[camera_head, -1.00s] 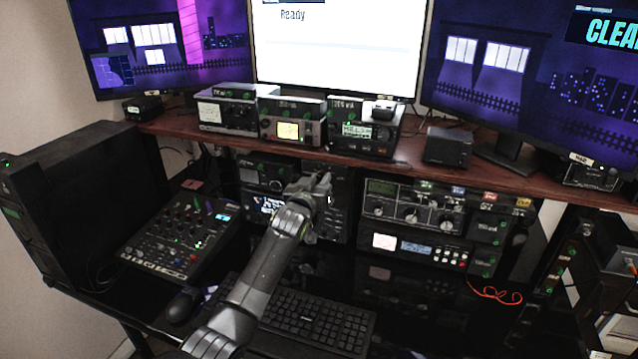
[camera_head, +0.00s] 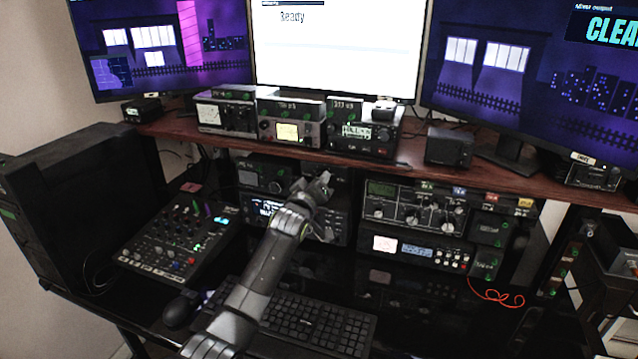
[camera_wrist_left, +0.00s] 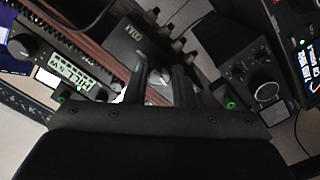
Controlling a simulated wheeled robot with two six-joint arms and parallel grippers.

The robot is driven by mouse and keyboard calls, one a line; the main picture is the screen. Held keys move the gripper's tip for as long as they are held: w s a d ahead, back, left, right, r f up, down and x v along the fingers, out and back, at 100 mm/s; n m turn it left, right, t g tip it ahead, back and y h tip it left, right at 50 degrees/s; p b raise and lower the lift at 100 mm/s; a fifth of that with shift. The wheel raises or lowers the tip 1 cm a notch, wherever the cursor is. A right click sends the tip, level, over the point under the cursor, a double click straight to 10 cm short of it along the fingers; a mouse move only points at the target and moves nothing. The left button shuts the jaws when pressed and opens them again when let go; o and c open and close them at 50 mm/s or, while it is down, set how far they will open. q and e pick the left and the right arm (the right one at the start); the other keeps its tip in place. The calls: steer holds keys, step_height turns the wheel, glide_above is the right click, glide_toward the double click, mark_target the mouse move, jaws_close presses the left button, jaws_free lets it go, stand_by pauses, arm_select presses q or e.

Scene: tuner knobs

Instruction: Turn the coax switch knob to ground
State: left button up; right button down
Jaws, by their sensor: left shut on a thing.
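My left gripper (camera_head: 326,179) reaches up to the front of the dark equipment under the wooden shelf, left of the silver-knobbed tuner. In the left wrist view its two fingers (camera_wrist_left: 160,84) straddle a light grey knob (camera_wrist_left: 158,76) on a dark box and are shut on it. I take this to be the coax switch knob. In the head view the gripper hides the knob. I cannot read the switch's position marks in either view. My right gripper is not in view.
The tuner (camera_head: 414,208) stands to the right of the gripper, under the wooden shelf (camera_head: 400,158). Radios stand along the shelf above. A mixer (camera_head: 180,237) is at the left, and a keyboard (camera_head: 305,318) lies below my arm.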

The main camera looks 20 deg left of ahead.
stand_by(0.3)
arm_select(q)
steer(key=o, duration=1)
steer(key=s, duration=0.5)
steer(key=s+b, duration=0.1)
steer(key=s, duration=1.1)
steer(key=shift+s+a, duration=0.25)
steer(key=shift+a, duration=0.1)
steer(key=shift+f, duration=0.1)
